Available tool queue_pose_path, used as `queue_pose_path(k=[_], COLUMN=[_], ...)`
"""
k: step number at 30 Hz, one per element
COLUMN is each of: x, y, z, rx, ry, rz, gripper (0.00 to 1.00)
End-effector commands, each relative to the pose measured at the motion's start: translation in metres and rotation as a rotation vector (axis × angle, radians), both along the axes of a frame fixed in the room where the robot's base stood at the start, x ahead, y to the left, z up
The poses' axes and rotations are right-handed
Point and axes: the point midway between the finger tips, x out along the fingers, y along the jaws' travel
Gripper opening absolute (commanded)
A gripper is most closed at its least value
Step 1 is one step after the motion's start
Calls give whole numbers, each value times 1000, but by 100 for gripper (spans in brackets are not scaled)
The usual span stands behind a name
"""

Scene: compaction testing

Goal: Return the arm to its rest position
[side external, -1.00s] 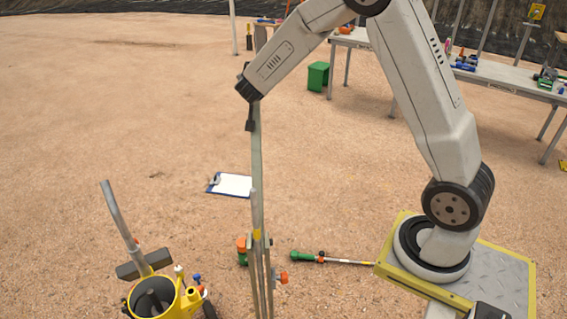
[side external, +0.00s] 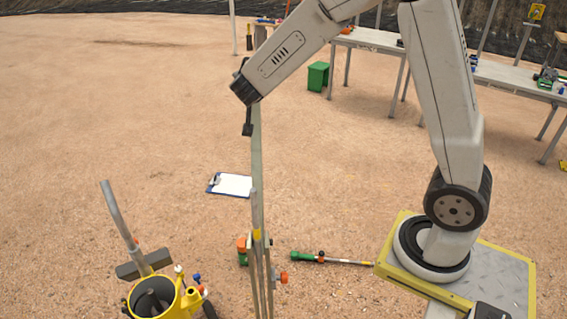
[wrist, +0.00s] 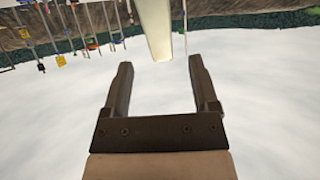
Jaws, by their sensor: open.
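My gripper (wrist: 160,62) shows in the wrist view with two dark fingers spread apart. Nothing is held between them. In the side external view, my forearm slopes down to the left and ends in a dark wrist, with a small dark part of the gripper (side external: 248,128) below it.
A yellow cylinder (side external: 187,298) with a tall grey handle stands at lower left. A clipboard (side external: 233,185) and a green-handled tool (side external: 310,257) lie on the sand. A green bin (side external: 318,76) and work tables (side external: 370,40) stand behind. Sand at left is clear.

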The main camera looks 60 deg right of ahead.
Motion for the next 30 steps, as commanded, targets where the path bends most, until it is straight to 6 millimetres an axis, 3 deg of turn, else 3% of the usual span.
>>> queue_pose_path(k=[14,20,30], x=[-7,-28,-83], y=[1,5,28], z=[-5,-23,-63], rx=[9,40,157], ry=[44,186,514], rz=[0,15,124], gripper=[76,76,76])
